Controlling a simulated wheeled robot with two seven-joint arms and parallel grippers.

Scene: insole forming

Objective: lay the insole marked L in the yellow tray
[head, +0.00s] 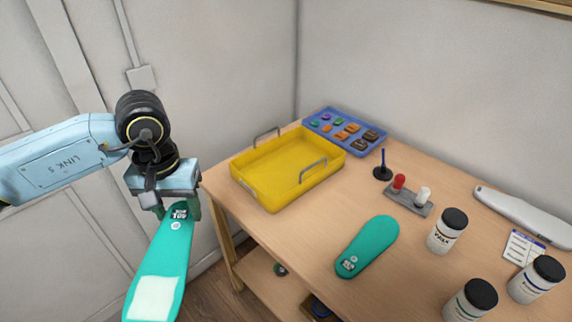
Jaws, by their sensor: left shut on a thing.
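My left gripper (172,205) is shut on the heel end of a teal insole (163,255). The insole hangs down in front of the table's left edge, with a pale patch near its lower end. Its L or R mark is too small to read. The yellow tray (262,188) stands empty on the table, to the right of the gripper, with a grey handle at each end. A second teal insole (374,240) lies flat on the table in front of the tray; its mark is also too small to read. My right gripper is not in view.
A blue tray (374,147) of small coloured pieces sits behind the yellow tray. A pen stand (383,172), a holder with red and white items (408,203), several jars (447,231), a card (522,247) and a white device (523,215) occupy the right of the wooden table (300,235).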

